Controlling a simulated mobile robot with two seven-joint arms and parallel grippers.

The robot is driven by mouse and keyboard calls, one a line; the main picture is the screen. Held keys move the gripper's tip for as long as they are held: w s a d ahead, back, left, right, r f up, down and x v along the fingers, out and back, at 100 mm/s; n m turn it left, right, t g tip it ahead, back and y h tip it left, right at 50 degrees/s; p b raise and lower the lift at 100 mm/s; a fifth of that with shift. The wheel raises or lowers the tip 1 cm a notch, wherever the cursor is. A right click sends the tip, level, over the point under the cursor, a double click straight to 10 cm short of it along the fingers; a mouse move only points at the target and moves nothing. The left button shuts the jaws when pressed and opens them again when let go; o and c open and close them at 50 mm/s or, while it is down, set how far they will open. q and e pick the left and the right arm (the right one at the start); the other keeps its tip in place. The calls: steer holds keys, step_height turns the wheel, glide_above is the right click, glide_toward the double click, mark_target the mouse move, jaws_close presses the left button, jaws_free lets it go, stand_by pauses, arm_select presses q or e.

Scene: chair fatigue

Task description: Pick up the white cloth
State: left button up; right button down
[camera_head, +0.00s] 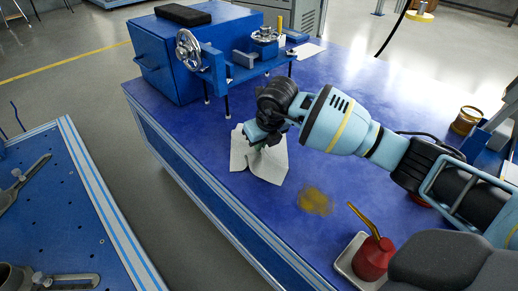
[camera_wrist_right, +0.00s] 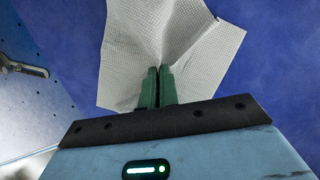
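The white cloth (camera_head: 270,168) lies on the blue workbench near its left edge, and part of it hangs near that edge. My right gripper (camera_head: 258,143) is over the cloth's middle, pointing down. In the right wrist view the green fingers (camera_wrist_right: 158,72) are close together, and folds of the cloth (camera_wrist_right: 205,55) run in to their tips. The gripper appears shut on the cloth, with the cloth drawn up a little there. The exact pinch is partly hidden by the fingers. My left gripper is in neither view.
A yellow-brown stain (camera_head: 316,200) marks the bench (camera_head: 240,205) beside the cloth. A red oil can (camera_head: 373,258) stands in a metal tray (camera_head: 345,262) at the front. A blue machine with handwheels (camera_head: 188,50) stands behind. Another blue table (camera_head: 75,225) is left, across a floor gap.

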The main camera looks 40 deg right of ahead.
steer(key=shift+f, duration=0.1)
